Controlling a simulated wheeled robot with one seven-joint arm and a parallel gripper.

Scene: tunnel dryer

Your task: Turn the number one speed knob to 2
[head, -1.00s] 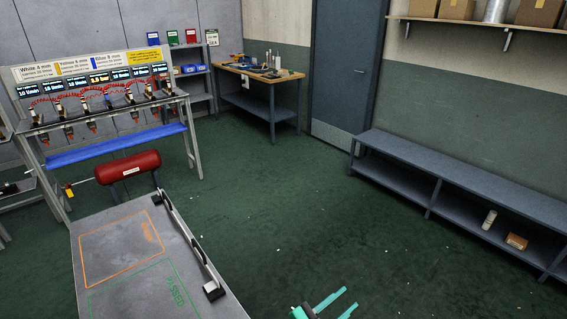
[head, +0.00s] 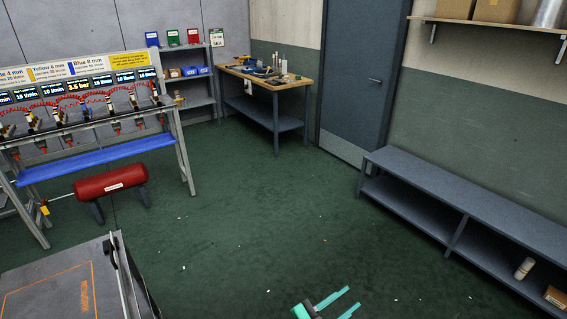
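No speed knob can be made out in the head view, and no part marked as a tunnel dryer shows. My gripper (head: 353,298) is at the bottom edge, right of the middle. Its two teal fingers are apart with nothing between them, over the green floor. It is far from the stand and the benches.
A stand with small displays and red coiled hoses (head: 92,108) is at left, a red tank (head: 111,182) below it. A grey table (head: 45,275) fills the lower left. A workbench (head: 262,76), a door (head: 360,85) and a low shelf bench (head: 470,205) stand beyond. The middle floor is clear.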

